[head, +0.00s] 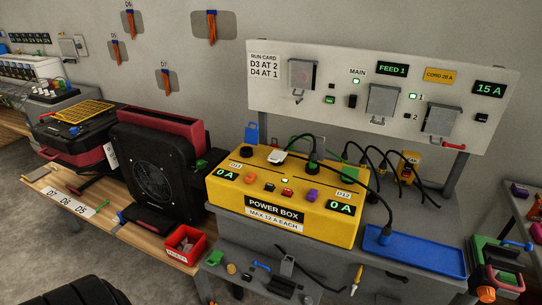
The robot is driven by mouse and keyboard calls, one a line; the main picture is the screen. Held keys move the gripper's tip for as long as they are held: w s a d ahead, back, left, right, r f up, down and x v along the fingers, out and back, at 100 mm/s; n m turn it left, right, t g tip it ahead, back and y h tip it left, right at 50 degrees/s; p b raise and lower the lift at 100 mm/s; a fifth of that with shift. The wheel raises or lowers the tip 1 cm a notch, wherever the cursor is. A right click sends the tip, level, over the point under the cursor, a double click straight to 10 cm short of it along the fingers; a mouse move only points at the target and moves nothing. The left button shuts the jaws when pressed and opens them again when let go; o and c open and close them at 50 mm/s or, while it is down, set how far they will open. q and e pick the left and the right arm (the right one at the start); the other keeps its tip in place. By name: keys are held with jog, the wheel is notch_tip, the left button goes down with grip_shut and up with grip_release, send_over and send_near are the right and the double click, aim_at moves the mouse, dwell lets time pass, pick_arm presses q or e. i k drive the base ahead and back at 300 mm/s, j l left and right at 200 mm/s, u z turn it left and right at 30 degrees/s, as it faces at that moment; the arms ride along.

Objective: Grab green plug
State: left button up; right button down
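A green loop (306,139) shows behind the yellow power box (285,208), partly hidden by a black plug (314,163) standing on the box top. A white plug (279,157) is also on the box top. Neither of my grippers is in view.
A grey bench (236,229) carries the power box and tray; several black cables arch behind them. A red bin (185,244) sits on the wooden bench (127,236) at left. A white panel (330,100) rises behind. Small parts clutter the lower front shelf.

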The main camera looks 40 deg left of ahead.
aim_at(313, 157)
jog(key=u, duration=0.9)
jog(key=l, duration=0.15)
